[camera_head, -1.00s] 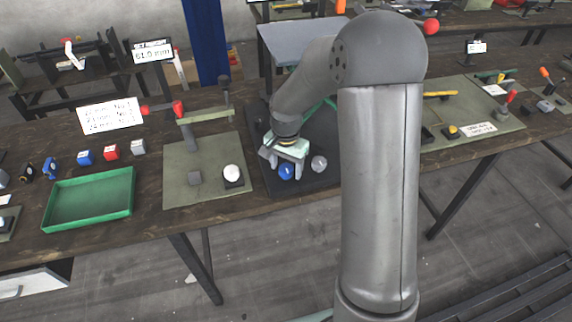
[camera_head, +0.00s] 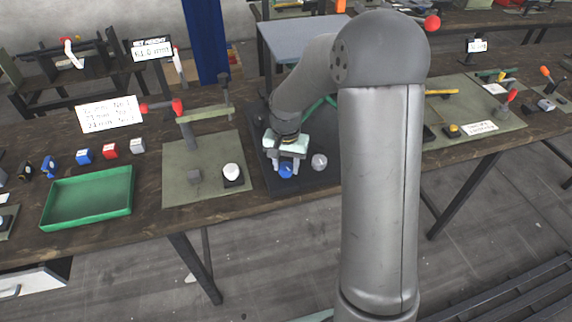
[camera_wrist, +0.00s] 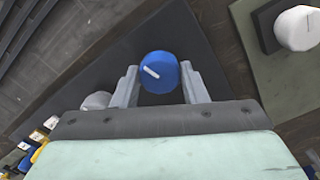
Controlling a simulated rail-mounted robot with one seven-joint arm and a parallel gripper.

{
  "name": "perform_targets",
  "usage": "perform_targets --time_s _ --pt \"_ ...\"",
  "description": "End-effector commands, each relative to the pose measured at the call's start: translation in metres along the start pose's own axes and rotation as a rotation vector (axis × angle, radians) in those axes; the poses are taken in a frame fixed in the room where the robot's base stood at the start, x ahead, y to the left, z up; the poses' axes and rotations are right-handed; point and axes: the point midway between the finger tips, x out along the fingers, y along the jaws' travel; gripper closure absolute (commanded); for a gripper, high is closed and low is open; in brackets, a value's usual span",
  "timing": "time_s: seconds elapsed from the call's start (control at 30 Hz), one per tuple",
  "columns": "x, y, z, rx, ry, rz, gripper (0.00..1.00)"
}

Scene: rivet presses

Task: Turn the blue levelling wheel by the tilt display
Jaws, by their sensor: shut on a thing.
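The blue levelling wheel (camera_head: 286,171) is a small round knob on a dark plate (camera_head: 318,182) at the front of the bench. In the wrist view the blue wheel (camera_wrist: 159,72) has a white mark on its top, pointing up-left to down-right. My gripper (camera_head: 284,169) is over it, pointing down, with one finger on each side. In the wrist view my gripper (camera_wrist: 159,84) is shut on the wheel. I cannot make out a tilt display; my arm covers part of the bench behind.
A grey-white knob (camera_head: 319,162) is close to the right of the wheel. To the left are a green-grey plate (camera_head: 215,199) with a white knob (camera_head: 232,171) and a lever press (camera_head: 190,125). A green tray (camera_head: 87,222) lies farther left. A height display (camera_head: 152,50) stands behind.

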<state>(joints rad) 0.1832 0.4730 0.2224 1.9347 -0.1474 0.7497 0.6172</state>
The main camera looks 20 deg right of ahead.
Motion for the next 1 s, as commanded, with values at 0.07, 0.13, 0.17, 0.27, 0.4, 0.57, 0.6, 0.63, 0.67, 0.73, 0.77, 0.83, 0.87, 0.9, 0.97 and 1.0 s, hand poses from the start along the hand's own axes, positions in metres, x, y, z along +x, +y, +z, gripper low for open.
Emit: perform_targets --time_s 0.07,0.13,0.17,0.27,0.4,0.57,0.6,0.63,0.67,0.73,0.77,0.83,0.87,0.9,0.97,1.0 --pt "0.0005 -0.0005 -0.0003 -0.072 0.001 -0.001 0.83" --pt "0.0004 -0.0004 -0.0003 -0.139 0.001 -0.001 0.83" --pt "0.0003 -0.0004 -0.0003 -0.168 0.001 -0.001 0.83" --pt "0.0000 -0.0003 -0.0003 -0.263 0.001 -0.001 0.83" --pt "-0.0004 -0.0001 -0.0005 -0.396 0.002 0.000 0.83" --pt "-0.0008 -0.0002 -0.0006 -0.548 0.002 0.000 0.83" --pt "-0.0009 -0.0003 -0.0006 -0.587 0.003 0.000 0.83" --pt "-0.0009 -0.0004 -0.0006 -0.615 0.003 0.000 0.83" --pt "-0.0010 -0.0004 -0.0006 -0.644 0.003 0.000 0.83" --pt "-0.0011 -0.0005 -0.0006 -0.711 0.003 0.000 0.83" --pt "-0.0012 -0.0004 -0.0006 -0.739 0.003 0.000 0.83" --pt "-0.0013 -0.0003 -0.0007 -0.805 0.003 0.000 0.83" --pt "-0.0013 -0.0003 -0.0008 -0.832 0.003 0.000 0.83" --pt "-0.0014 -0.0002 -0.0008 -0.870 0.003 0.000 0.83" --pt "-0.0015 -0.0002 -0.0008 -0.927 0.003 0.000 0.83" --pt "-0.0016 -0.0003 -0.0007 -0.965 0.003 0.000 0.83"
